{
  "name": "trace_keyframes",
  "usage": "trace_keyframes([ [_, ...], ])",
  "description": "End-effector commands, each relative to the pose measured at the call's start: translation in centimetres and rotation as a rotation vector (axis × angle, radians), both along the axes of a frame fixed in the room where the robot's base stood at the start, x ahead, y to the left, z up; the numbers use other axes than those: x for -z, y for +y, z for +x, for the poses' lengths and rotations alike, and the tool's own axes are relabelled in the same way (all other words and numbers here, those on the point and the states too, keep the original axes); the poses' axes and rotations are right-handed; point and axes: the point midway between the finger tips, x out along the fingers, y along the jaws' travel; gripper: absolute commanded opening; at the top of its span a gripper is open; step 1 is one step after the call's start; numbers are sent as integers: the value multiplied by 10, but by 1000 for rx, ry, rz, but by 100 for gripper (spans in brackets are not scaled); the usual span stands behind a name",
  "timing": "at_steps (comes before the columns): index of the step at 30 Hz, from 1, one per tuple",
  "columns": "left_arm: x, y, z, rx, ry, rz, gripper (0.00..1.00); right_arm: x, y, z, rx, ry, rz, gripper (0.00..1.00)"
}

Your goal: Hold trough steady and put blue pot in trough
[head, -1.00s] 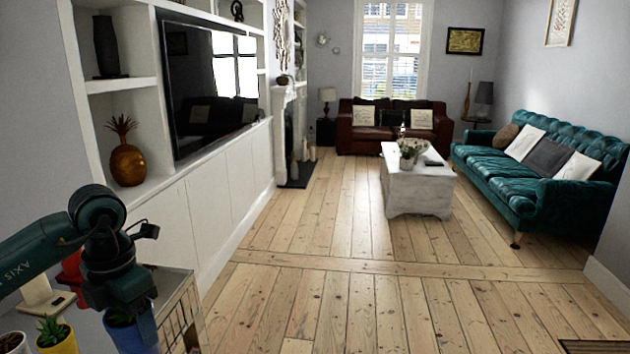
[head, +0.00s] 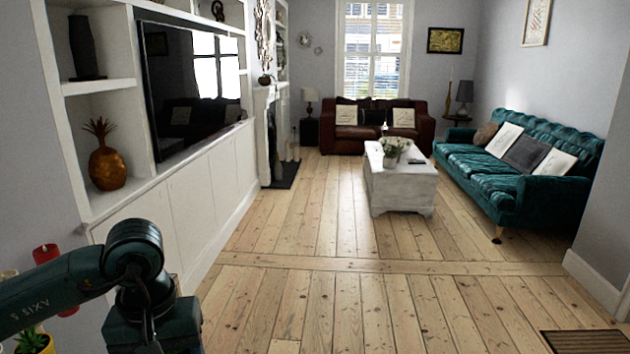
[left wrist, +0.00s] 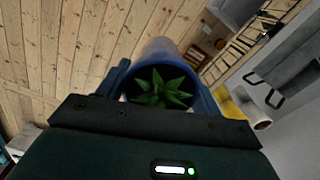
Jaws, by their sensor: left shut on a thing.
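The blue pot (left wrist: 160,50) holds a green spiky succulent (left wrist: 158,88) and lies between the fingers of my left gripper (left wrist: 160,72) in the left wrist view. The gripper is shut on the pot's sides, and floorboards show beyond it. In the head view my left arm comes in at the lower left; its gripper and the blue pot are out of that picture. I cannot make out the trough for certain in either current view. My right gripper is not in view.
A yellow pot with a succulent (head: 34,342) and a red object (head: 47,258) stand at the lower left. A slatted wooden frame (left wrist: 235,52) is at the upper right of the wrist view. Open floor (head: 340,310) lies ahead, with a white chest (head: 400,185) farther off.

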Motion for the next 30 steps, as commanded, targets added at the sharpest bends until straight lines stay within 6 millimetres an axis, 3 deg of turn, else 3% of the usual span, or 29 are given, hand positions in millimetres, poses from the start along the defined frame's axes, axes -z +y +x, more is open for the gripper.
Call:
trace_keyframes([
  [6,1,-8,-5,214,-1,0,29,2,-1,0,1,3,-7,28],
  [16,1,-8,-6,240,0,-1,29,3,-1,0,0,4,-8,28],
  [24,47,-8,-11,238,4,0,29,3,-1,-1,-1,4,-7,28],
  [30,49,-8,-11,238,-1,0,29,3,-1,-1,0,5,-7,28],
])
